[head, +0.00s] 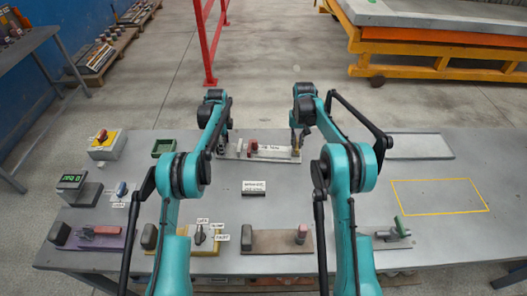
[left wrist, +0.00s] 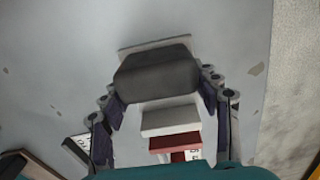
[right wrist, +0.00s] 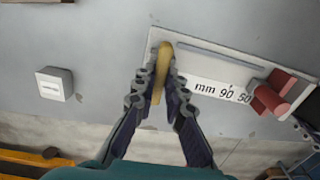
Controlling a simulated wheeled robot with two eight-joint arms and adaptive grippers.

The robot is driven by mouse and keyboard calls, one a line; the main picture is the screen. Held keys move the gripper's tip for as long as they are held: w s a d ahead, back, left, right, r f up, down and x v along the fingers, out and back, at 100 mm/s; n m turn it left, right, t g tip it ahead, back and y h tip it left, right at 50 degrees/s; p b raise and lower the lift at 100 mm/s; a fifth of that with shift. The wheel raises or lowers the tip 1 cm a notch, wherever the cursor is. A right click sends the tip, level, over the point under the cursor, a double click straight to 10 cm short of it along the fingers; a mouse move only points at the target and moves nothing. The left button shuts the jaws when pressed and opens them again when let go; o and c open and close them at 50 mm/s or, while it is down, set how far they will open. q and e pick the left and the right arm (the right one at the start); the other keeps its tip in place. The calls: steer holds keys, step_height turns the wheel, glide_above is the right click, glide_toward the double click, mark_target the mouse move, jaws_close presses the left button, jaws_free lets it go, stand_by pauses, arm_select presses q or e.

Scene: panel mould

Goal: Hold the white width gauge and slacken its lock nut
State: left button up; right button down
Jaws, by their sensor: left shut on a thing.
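The white width gauge (head: 270,152) lies on the far middle of the table; its scale (right wrist: 225,92) reads "mm 90 50" in the right wrist view. A red clamp piece (right wrist: 272,93) sits on the scale; it also shows in the head view (head: 253,147). My left gripper (head: 221,147) is at the gauge's left end, shut on its dark grey block (left wrist: 155,72). My right gripper (head: 298,146) is at the right end. Its fingers (right wrist: 160,85) stand close on both sides of an upright brass-coloured piece (right wrist: 163,60); whether they press on it I cannot tell.
A small white labelled block (right wrist: 54,84) stands apart from the gauge. A yellow outlined rectangle (head: 440,195) and a pale tray (head: 420,146) are on the table's right. Several fixtures, such as a purple-based one (head: 95,238), line the left and front.

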stand_by(0.4)
steer(key=n, duration=0.5)
steer(key=shift+n, duration=0.3)
steer(key=n, duration=1)
steer(key=shift+n, duration=0.4)
steer(key=n, duration=0.4)
steer(key=shift+n, duration=0.4)
steer(key=c, duration=1.6)
jaws_free()
steer(key=shift+o, duration=0.2)
